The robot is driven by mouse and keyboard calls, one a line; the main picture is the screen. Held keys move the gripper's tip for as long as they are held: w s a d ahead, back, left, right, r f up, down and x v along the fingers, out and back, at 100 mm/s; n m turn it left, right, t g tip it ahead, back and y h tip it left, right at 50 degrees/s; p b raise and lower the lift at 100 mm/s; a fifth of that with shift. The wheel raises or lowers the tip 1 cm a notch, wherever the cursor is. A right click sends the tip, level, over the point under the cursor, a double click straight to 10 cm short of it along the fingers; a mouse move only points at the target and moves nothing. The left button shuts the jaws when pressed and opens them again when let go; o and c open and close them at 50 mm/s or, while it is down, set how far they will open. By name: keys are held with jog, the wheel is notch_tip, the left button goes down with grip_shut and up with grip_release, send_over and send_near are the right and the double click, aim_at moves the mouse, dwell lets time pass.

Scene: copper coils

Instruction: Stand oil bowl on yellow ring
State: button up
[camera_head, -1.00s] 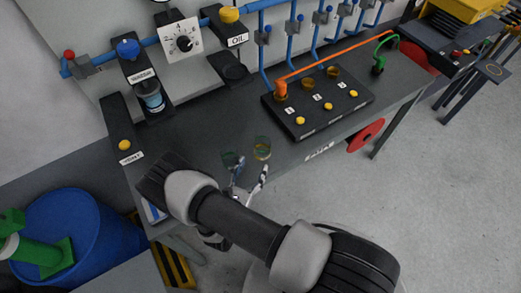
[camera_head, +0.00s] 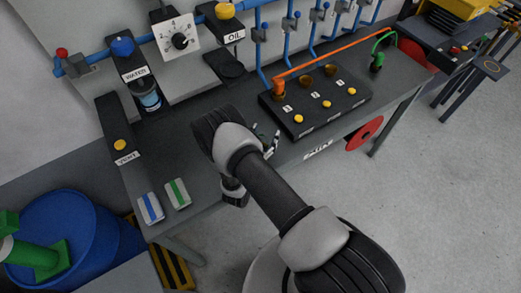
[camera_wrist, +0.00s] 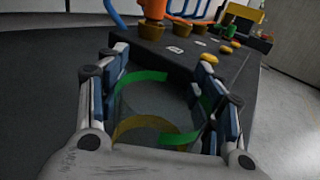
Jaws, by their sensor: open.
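A clear, see-through vessel with green arcs at its rim (camera_wrist: 143,77) stands between the fingers of my gripper (camera_wrist: 163,62) in the wrist view. It looks like the oil bowl, but I cannot be sure. A yellow arc (camera_wrist: 140,123) shows low within the vessel's outline; I cannot tell whether it belongs to the vessel or is the yellow ring beneath it. My gripper is open around the vessel, with the fingers on either side. In the head view my gripper (camera_head: 268,142) is low over the bench, mostly behind my arm, and the vessel is hidden there.
A black block with yellow knobs and amber cups (camera_head: 318,98) stands close beyond my gripper. A WATER station (camera_head: 135,72) holds a blue cup (camera_head: 150,101); the OIL station (camera_head: 225,36) has an empty dark pad. Blue-striped (camera_head: 150,208) and green-striped (camera_head: 177,193) blocks lie at front left.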

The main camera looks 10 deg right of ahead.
jog(key=shift+c, duration=0.2)
jog(key=c, duration=1)
jog(key=c, duration=0.3)
dwell(0.5)
